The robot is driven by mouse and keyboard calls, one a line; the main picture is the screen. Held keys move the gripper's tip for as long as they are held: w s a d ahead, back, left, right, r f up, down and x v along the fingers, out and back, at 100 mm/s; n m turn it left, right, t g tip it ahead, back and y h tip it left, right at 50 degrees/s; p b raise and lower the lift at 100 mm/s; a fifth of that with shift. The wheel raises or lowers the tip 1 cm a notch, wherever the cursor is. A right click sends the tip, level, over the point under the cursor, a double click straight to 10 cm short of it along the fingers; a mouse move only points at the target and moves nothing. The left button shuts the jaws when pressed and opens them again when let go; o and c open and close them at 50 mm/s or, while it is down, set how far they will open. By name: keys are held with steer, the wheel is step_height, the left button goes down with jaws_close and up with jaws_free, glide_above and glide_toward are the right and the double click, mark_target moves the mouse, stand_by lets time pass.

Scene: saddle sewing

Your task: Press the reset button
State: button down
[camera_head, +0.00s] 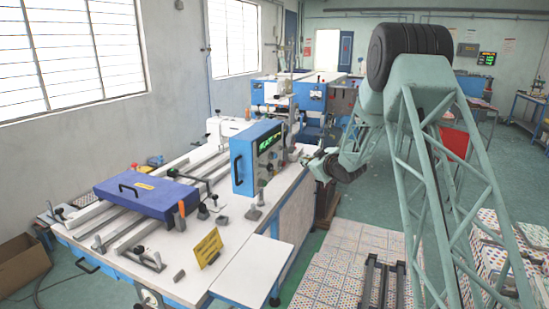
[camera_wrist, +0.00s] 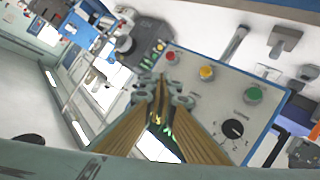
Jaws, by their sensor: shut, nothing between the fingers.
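A control panel (camera_wrist: 205,100) fills the right middle of the wrist view. It carries a red button (camera_wrist: 171,56), a yellow button (camera_wrist: 207,73), a green button (camera_wrist: 253,95) and a black dial (camera_wrist: 232,128). The small labels are too blurred to read, so I cannot tell which button is the reset. In the head view the blue control box (camera_head: 243,168) stands on the white bench. My gripper (camera_head: 303,158) is to the right of the box; in the wrist view its fingertips (camera_wrist: 162,92) are together and empty, below the red button in the picture. Contact with the panel cannot be told.
The white machine bench (camera_head: 225,240) carries a blue cover (camera_head: 150,197), clamps, rails and a yellow sign (camera_head: 208,248). A blue machine (camera_head: 300,90) stands behind the box. Patterned stacks (camera_head: 340,260) lie on the floor to the right of the bench.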

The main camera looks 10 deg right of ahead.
steer(key=shift+w+a+f, duration=0.25)
steer(key=shift+f, duration=0.2)
steer(key=shift+w+a, duration=0.1)
steer(key=shift+a, duration=0.05)
steer(key=w+a, duration=0.4)
steer(key=a, duration=0.3)
stand_by(0.8)
steer(key=shift+w+a+b, duration=0.25)
steer(key=shift+w+a, duration=0.05)
steer(key=shift+a, duration=0.2)
steer(key=shift+w+a+b, duration=0.25)
steer(key=shift+a, duration=0.2)
stand_by(2.8)
steer(key=shift+s+d, duration=0.1)
steer(key=shift+d, duration=0.1)
steer(key=shift+s+d, duration=0.35)
steer(key=shift+d, duration=0.2)
steer(key=shift+d, duration=0.15)
stand_by(0.5)
steer(key=shift+s+d+b, duration=0.2)
steer(key=shift+s+d, duration=0.2)
steer(key=shift+d, duration=0.3)
steer(key=shift+s+d+b, duration=0.2)
steer(key=shift+s+d, duration=0.25)
steer(key=shift+d, duration=0.2)
steer(key=shift+s+d+b, duration=0.2)
steer(key=shift+s+d, duration=0.2)
steer(key=shift+d, duration=0.3)
